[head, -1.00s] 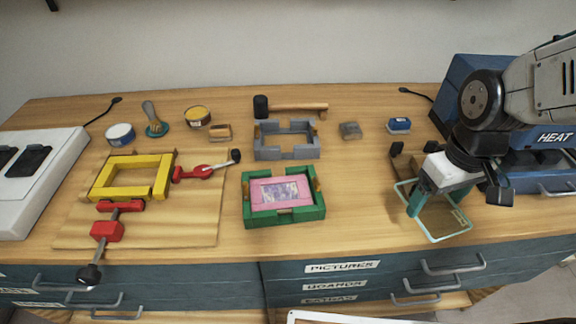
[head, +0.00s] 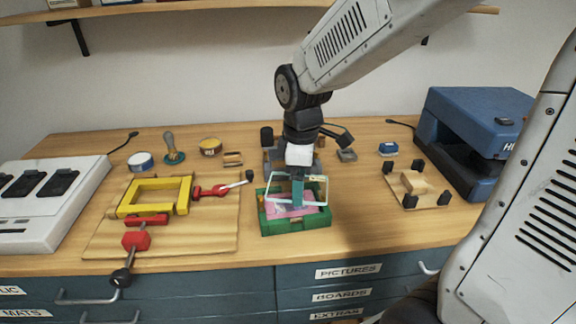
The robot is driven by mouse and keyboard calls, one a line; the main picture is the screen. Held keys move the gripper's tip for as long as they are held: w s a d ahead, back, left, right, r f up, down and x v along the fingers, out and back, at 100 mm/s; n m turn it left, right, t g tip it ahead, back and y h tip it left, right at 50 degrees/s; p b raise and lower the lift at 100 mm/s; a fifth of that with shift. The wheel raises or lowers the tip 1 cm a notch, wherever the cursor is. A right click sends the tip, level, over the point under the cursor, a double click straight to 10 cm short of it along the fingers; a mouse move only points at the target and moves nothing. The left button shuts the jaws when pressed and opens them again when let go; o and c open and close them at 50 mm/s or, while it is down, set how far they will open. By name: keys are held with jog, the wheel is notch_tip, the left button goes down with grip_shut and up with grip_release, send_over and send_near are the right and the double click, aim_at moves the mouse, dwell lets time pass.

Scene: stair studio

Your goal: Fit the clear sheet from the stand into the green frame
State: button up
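The green frame (head: 268,226) lies on the bench at the centre, with a pink picture (head: 284,212) inside it. My gripper (head: 297,195) points down over the frame and is shut on the clear sheet (head: 280,188), which has pale teal edges. The sheet looks tilted and appears above the frame; whether any edge touches the frame I cannot tell. My gripper and the sheet hide part of the picture and the frame's back side. The stand (head: 427,199), a wooden board with dark posts, is at the right and holds no sheet.
A grey frame (head: 270,160) is behind the green one, mostly hidden by my arm. A yellow frame (head: 132,197) with red clamps (head: 136,240) lies on a board at left. A blue heat press (head: 470,130) stands at right. Bench between green frame and stand is clear.

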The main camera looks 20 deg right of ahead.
jog(key=w+n, duration=0.3)
jog(key=w, duration=0.1)
jog(key=shift+d+r+n, duration=0.2)
jog(key=shift+r+n, duration=0.1)
jog(key=shift+f, duration=4.4)
jog(key=shift+f, duration=0.2)
jog(key=o, duration=1)
jog(key=shift+c, duration=0.2)
jog(key=shift+r, duration=0.15)
jog(key=shift+r, duration=3.9)
